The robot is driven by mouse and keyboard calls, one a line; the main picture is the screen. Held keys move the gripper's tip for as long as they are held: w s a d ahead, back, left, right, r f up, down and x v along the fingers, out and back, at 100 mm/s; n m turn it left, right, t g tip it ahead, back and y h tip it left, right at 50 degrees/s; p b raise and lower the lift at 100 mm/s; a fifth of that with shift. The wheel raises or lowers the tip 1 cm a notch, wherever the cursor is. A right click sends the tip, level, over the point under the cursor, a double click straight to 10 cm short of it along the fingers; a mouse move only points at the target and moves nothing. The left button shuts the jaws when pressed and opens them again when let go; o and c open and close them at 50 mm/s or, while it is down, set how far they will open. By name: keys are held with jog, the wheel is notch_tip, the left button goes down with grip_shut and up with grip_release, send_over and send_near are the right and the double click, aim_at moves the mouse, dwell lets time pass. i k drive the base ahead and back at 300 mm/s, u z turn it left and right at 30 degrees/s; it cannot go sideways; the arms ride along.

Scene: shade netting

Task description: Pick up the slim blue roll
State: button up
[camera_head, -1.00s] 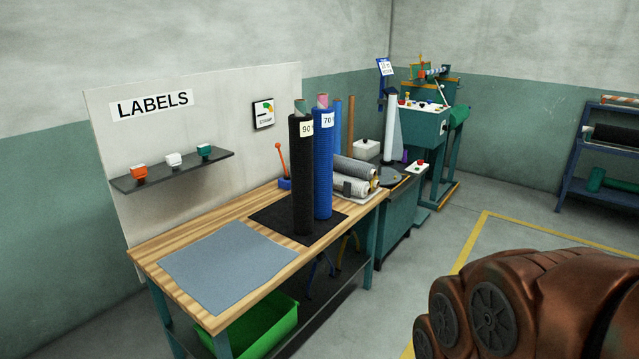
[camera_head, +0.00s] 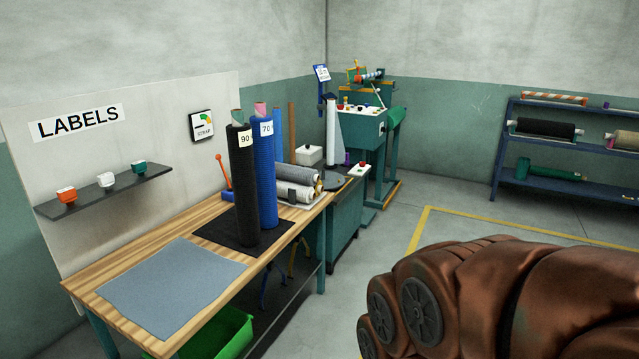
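A slim blue roll (camera_head: 278,133) stands upright behind a thicker blue roll (camera_head: 263,175) labelled 70; its lower part is hidden. A black roll (camera_head: 243,190) labelled 90 stands upright in front of the thicker blue roll. Both labelled rolls stand on a dark mat (camera_head: 212,232) on the wooden bench. My arm, in a brown cover, fills the lower right, well apart from the rolls. My gripper is outside the picture.
The wooden bench (camera_head: 95,275) carries a grey-blue sheet (camera_head: 170,285) and some lying grey rolls (camera_head: 293,190). A brown upright roll (camera_head: 292,125) stands right of the slim blue one. A green bin (camera_head: 225,335) is below. Blue shelving (camera_head: 500,150) stands at right; open floor lies between.

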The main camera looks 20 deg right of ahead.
aim_at(262, 125)
jog(key=z, duration=0.45)
jog(key=k, duration=0.55)
jog(key=z, duration=0.95)
jog(key=k, duration=0.75)
jog(key=z, duration=0.4)
jog(key=i, duration=1.45)
jog(key=u, duration=0.6)
jog(key=i, duration=1.75)
jog(key=u, duration=1.1)
jog(key=i, duration=1.15)
jog(key=u, duration=1.7)
jog(key=i, duration=0.65)
jog(key=u, duration=0.55)
